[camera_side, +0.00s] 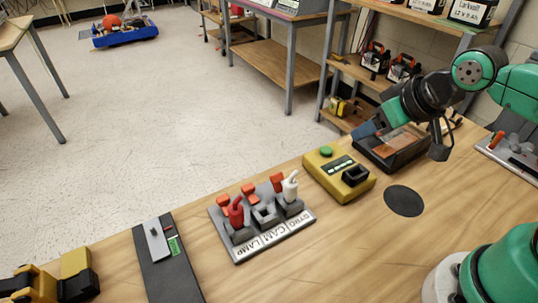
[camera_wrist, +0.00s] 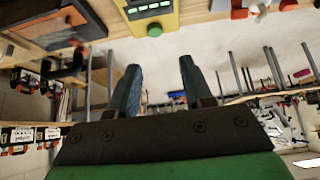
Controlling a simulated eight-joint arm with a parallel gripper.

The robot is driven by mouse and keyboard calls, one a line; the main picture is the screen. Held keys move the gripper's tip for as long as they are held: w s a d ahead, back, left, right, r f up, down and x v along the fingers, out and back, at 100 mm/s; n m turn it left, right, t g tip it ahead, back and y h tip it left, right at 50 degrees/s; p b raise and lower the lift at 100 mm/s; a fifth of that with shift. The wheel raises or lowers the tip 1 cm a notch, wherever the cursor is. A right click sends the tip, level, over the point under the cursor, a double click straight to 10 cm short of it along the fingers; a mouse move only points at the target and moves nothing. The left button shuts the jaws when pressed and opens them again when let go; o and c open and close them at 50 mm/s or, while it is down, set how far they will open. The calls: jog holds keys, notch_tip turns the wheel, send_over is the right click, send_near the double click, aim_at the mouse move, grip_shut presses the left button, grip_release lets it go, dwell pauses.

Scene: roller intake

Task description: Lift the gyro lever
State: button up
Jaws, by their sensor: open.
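The switch panel (camera_side: 262,222) lies on the wooden bench, with labels LAMP, CAM and GYRO along its near edge. The gyro lever (camera_side: 290,187) has a white handle and stands upright at the panel's right end, above the GYRO label. A red-handled lever (camera_side: 236,212) stands at the LAMP end. Orange-red pieces (camera_side: 249,188) stand along the back of the panel. My gripper (camera_side: 366,131) is right of the panel, raised over the dark tray and apart from the levers. In the wrist view my gripper (camera_wrist: 160,68) shows two bluish fingers spread apart with nothing between them.
A yellow box (camera_side: 340,174) with a green button sits between the panel and the dark tray (camera_side: 392,152). A black disc (camera_side: 404,200) lies right of it. A dark plate (camera_side: 168,262) lies left of the panel. The bench in front of the panel is clear.

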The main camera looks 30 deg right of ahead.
jog(key=shift+o, duration=1.4)
jog(key=g, duration=0.7)
send_over(277, 174)
notch_tip(277, 174, down, 4)
jog(key=shift+d+r, duration=0.15)
jog(key=shift+r, duration=0.1)
jog(key=shift+a+f, duration=0.2)
jog(key=shift+f, duration=2.75)
grip_shut()
